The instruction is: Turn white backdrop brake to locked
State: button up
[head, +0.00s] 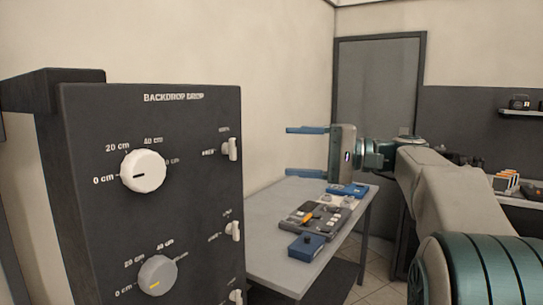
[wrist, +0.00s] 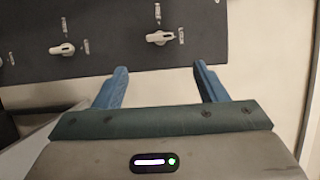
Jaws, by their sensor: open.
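A dark upright panel (head: 190,230) headed "BACKDROP DROP" stands at the left in the head view. Its top row has a white dial (head: 143,171) and, near the right edge, a small white lever (head: 233,149), apparently the white backdrop brake. Small labels sit above and left of the lever; I cannot read them or tell its setting. In the wrist view this lever (wrist: 160,38) appears just beyond the fingertips. My gripper (head: 291,151) is open and empty, right of the panel, its fingers pointing toward it, one above the other. It touches nothing that I can see.
A second lever (head: 234,230) and a grey dial (head: 157,275) sit lower on the panel, with a third lever (head: 236,297) below. A grey table (head: 265,240) with a blue box (head: 306,246) and a device (head: 318,216) stands behind. A grey door (head: 375,90) is at the back.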

jog(key=shift+v, duration=1.6)
jog(key=s+a+f+m+g+h, duration=0.1)
jog(key=s+a+f+h, duration=0.25)
jog(key=f, duration=0.55)
jog(key=s+a+f+m+g+h, duration=0.15)
jog(key=s+f+h, duration=0.35)
jog(key=f, duration=0.5)
jog(key=s+d+f+n+h, duration=0.2)
jog(key=s+f+h, duration=0.2)
jog(key=s+f, duration=0.3)
jog(key=s+d+f+n+h, duration=0.3)
jog(key=s+f+h, duration=0.2)
jog(key=f, duration=0.5)
jog(key=shift+s+d+f+n, duration=0.2)
jog(key=shift+s+d+n, duration=0.15)
jog(key=shift+s, duration=0.65)
jog(key=shift+a+t, duration=0.1)
jog(key=shift+t, duration=0.15)
